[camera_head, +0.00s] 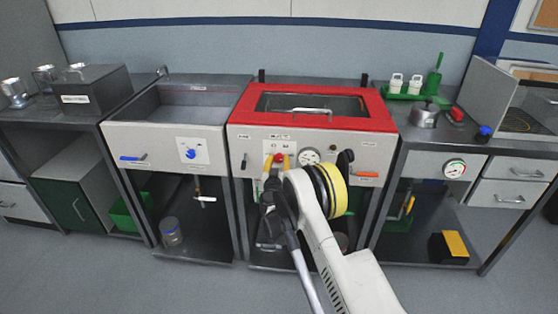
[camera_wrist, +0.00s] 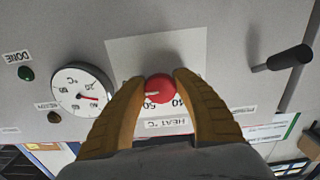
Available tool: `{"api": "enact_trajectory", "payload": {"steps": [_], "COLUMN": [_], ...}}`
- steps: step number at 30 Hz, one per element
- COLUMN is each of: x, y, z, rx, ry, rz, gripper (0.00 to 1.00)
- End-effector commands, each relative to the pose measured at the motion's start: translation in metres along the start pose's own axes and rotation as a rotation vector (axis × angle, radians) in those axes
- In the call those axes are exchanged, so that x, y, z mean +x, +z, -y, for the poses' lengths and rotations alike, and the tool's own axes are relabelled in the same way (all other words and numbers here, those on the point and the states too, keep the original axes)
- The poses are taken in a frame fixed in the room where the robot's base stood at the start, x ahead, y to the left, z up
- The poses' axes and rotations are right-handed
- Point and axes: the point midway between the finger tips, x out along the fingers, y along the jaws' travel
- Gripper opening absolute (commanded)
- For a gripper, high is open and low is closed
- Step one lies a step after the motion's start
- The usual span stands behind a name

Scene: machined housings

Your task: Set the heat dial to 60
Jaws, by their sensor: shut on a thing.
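The heat dial (camera_wrist: 160,88) is a small red knob with a white pointer mark, on a pale plate with a "HEAT °C" label (camera_wrist: 165,123). The wrist view is upside down. The mark points to the picture's left; the numbers 50 and 40 show beside the knob and other numbers are hidden. My gripper (camera_wrist: 159,80) has its two yellow-brown fingers closed on the dial's sides. In the head view my gripper (camera_head: 275,162) is at the front panel of the red-topped unit (camera_head: 240,116), with the dial mostly hidden.
A round °C gauge (camera_wrist: 80,92) with a red needle is beside the dial, also in the head view (camera_head: 309,156). A dark green button (camera_wrist: 25,73) lies beyond it. A black handle (camera_wrist: 284,60) sticks out on the dial's other side. An orange-red lever (camera_head: 367,174) is farther right.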

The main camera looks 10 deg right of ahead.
Motion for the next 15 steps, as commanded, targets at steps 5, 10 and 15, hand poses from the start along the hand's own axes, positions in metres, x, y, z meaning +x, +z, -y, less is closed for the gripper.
{"api": "enact_trajectory", "payload": {"steps": [5, 10, 15], "x": [-0.0002, -0.0002, -0.0002], "y": [0.0004, 0.0004, 0.0004], "z": [0.0002, 0.0003, 0.0003], "rx": [0.056, 0.08, 0.085], "ry": [0.0, 0.0, 0.0], "rz": [0.0, 0.0, 0.0], "gripper": [0.04, 0.04, 0.04]}}
